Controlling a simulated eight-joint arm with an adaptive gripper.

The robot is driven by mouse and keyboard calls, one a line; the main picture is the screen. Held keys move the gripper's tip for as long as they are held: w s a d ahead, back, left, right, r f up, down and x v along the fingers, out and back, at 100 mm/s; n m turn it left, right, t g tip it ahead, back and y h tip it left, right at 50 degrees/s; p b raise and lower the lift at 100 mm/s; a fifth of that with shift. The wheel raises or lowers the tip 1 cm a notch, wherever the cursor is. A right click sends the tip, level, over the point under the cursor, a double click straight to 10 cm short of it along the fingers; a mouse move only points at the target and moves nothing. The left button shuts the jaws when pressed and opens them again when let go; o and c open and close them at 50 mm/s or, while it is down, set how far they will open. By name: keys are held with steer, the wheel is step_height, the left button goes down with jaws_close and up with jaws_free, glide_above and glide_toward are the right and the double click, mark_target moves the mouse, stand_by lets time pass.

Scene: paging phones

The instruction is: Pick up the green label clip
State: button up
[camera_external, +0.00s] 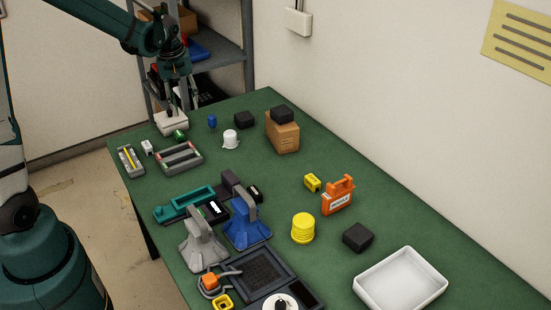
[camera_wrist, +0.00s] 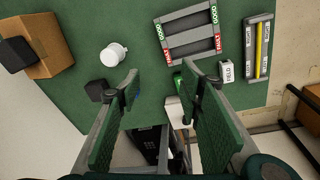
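The small green label clip (camera_external: 179,135) lies at the far left end of the green table, just in front of a white box-like object (camera_external: 171,124). In the wrist view a small part of the green clip (camera_wrist: 177,82) shows beside the right finger, which hides the rest. My gripper (camera_external: 172,112) points down above the far end of the table, close to the white object. In the wrist view my gripper (camera_wrist: 158,78) is open, with nothing between its fingertips.
A grey rack with GOOD and FAULT labels (camera_wrist: 190,32) lies near the clip. A white FIELD block (camera_wrist: 227,72), a white capped jar (camera_wrist: 113,54) and a cardboard box (camera_wrist: 50,47) stand around. A small blue object (camera_external: 212,121) is nearby. Shelves (camera_external: 222,60) stand behind the table.

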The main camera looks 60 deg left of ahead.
mark_target(180, 135)
steer(key=a+f+n, duration=0.1)
steer(key=a+f, duration=0.2)
steer(key=f, duration=0.1)
steer(key=a+f+n+b, duration=0.1)
steer(key=a+f, duration=0.3)
steer(key=a+f+n+g+b, duration=0.1)
steer(key=a+f, duration=0.2)
steer(key=f, duration=0.1)
steer(key=shift+a+n+h, duration=0.3)
steer(key=shift+a+n, duration=0.05)
steer(key=shift+n, duration=0.05)
steer(key=shift+s+a+f, duration=0.2)
steer(key=shift+a+f, duration=0.2)
steer(key=shift+f, duration=0.1)
steer(key=shift+f, duration=1.2)
steer(key=shift+f, duration=0.1)
steer(key=shift+d+f+b, duration=0.15)
steer(key=shift+f+b, duration=0.5)
steer(key=shift+f, duration=1.85)
steer(key=c, duration=0.9)
